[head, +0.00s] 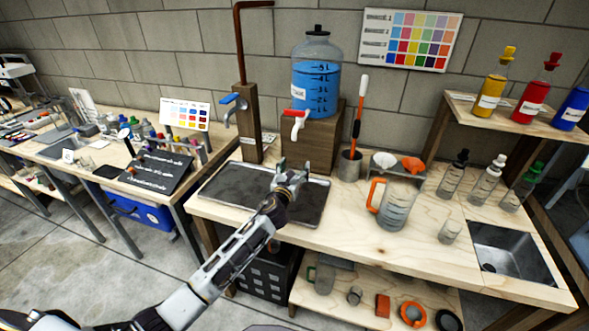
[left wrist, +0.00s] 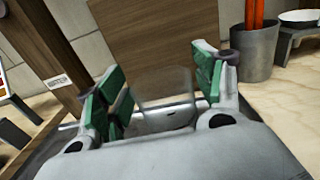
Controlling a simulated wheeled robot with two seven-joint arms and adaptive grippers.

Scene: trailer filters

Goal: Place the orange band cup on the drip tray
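The drip tray (head: 228,188) is a dark, shallow rectangle with a metal rim at the left end of the wooden counter. My left gripper (head: 291,177) is over the tray's right part, in front of the dispenser block. In the left wrist view its green-padded fingers (left wrist: 163,90) stand apart, with a clear cup (left wrist: 163,84) between them that seems to touch both pads. No orange band shows on the cup, and its base is hidden, so I cannot tell whether it touches the tray. My right gripper is not in view.
A red-tapped blue water jug (head: 317,82) on a wooden block stands behind the tray, with a blue-handled tap (head: 231,106) to its left. To the right are a cylinder holding a stirrer (head: 349,166), an orange-handled pitcher (head: 396,208), a small glass (head: 450,232) and a sink (head: 512,258).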

